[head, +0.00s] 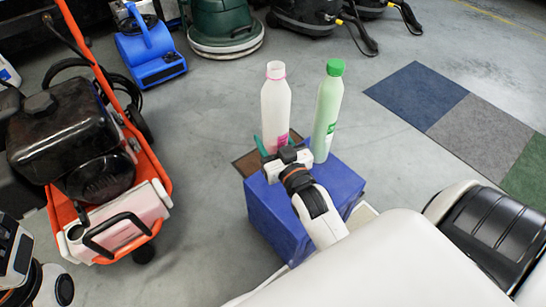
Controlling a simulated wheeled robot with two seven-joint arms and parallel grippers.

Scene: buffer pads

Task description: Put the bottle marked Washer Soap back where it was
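A white bottle with a pink neck ring and pink label (275,105) stands upright at the blue box. A pale green bottle with a green cap (327,110) stands upright just right of it. The lettering on both is too small to read, so I cannot tell which is Washer Soap.
The blue box (268,222) has a brown surface (246,163) at its back left. An orange-framed machine (165,178) stands at the left. A blue blower (150,55) and a green floor machine (225,25) stand behind. Carpet tiles (470,130) lie at the right; grey floor between is clear.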

